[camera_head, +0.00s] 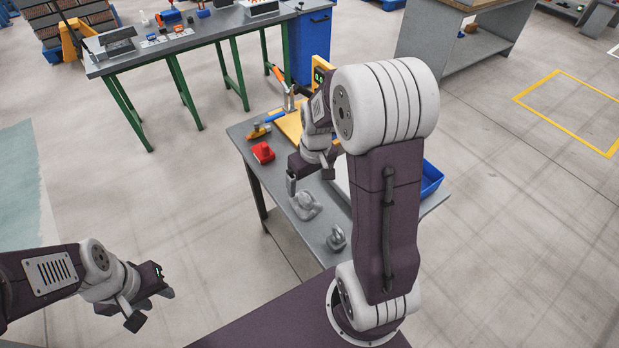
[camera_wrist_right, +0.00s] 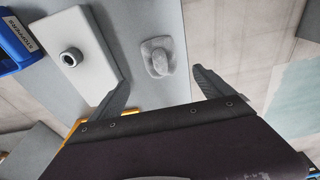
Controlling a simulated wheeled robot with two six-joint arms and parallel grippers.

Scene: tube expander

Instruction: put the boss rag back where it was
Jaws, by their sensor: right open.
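A grey, crumpled lump (camera_head: 304,206) that looks like the rag lies on the small table, and it seems to be the grey lump in the right wrist view (camera_wrist_right: 157,57). A second small grey object (camera_head: 337,238) sits nearer me; I cannot tell what it is. My right gripper (camera_head: 309,180) is open over the table with nothing between its fingers. In the wrist view my right gripper (camera_wrist_right: 160,78) has the lump just beyond its fingertips, apart from them. My left gripper (camera_head: 150,307) looks open and empty, left of the table.
A white block with a round grey boss (camera_wrist_right: 70,57) lies beside the lump. A blue bin (camera_head: 431,178) stands at the table's right edge. A red object (camera_head: 263,152) and a yellow board (camera_head: 290,127) are farther back. My right arm hides part of the table.

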